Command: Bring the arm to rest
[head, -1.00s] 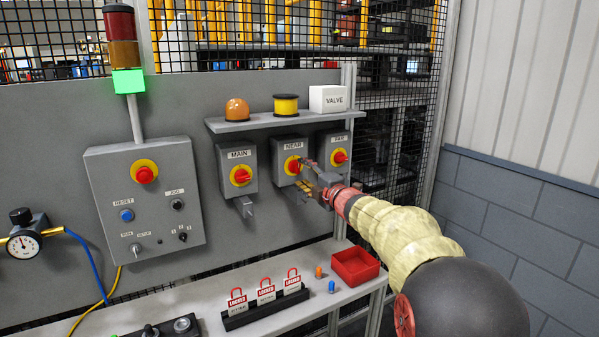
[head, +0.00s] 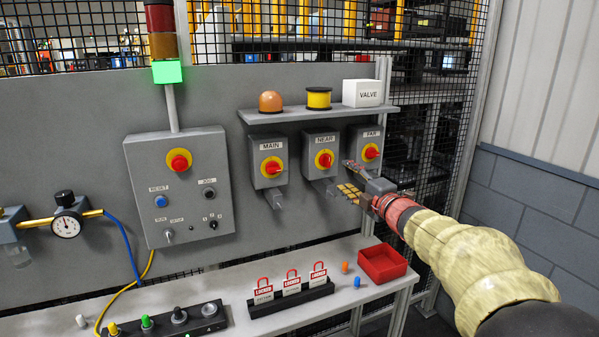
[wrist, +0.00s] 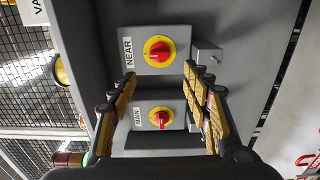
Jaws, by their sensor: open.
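My gripper (head: 347,179) is open and empty, at the end of my arm reaching in from the lower right. In the head view it is in front of the panel, by the lower right of the NEAR switch box (head: 322,157) and below the FAR switch box (head: 366,146). In the wrist view the fingers (wrist: 160,112) stand wide apart. The NEAR switch's red knob (wrist: 159,52) shows beyond them, and the MAIN switch's knob (wrist: 161,118) shows between them. I cannot tell whether a finger touches a box.
A shelf (head: 290,116) above the boxes holds an orange dome, a yellow spool and a white VALVE box. On the bench below are a rack (head: 291,300) of red-and-white padlocks, a red tray (head: 382,264) and small plugs. A control box (head: 178,188) and a gauge (head: 67,226) are at left.

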